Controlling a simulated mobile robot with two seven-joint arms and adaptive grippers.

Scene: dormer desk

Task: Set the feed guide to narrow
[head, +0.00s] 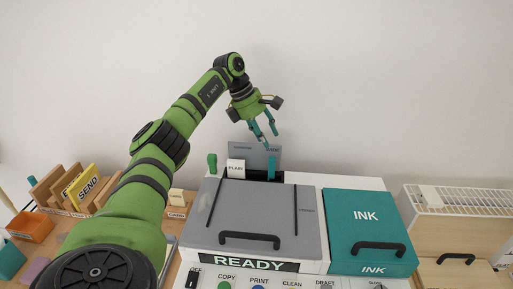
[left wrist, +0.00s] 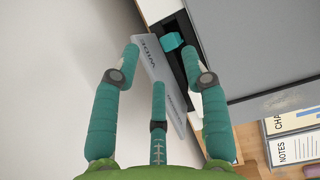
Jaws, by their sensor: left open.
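The feed guide, a small teal block (head: 271,168), stands in the dark feed slot (head: 254,175) at the back of the grey printer, at the right end under the word WIDE. It also shows in the left wrist view (left wrist: 172,41). A grey backing plate (head: 254,151) behind it bears a small label on the left, too small to read surely, and WIDE on the right. My left gripper (head: 270,137) is open and empty above the slot, its teal fingers pointing down. In the left wrist view the fingertips (left wrist: 160,60) appear spread around the guide, apart from it. My right gripper is not in view.
A white PLAIN card (head: 236,168) and a green knob (head: 212,163) stand left of the guide. The printer's grey lid (head: 255,215) lies in front, the teal INK cover (head: 368,225) to the right. Card sorters (head: 75,185) are at left. A bare wall rises behind.

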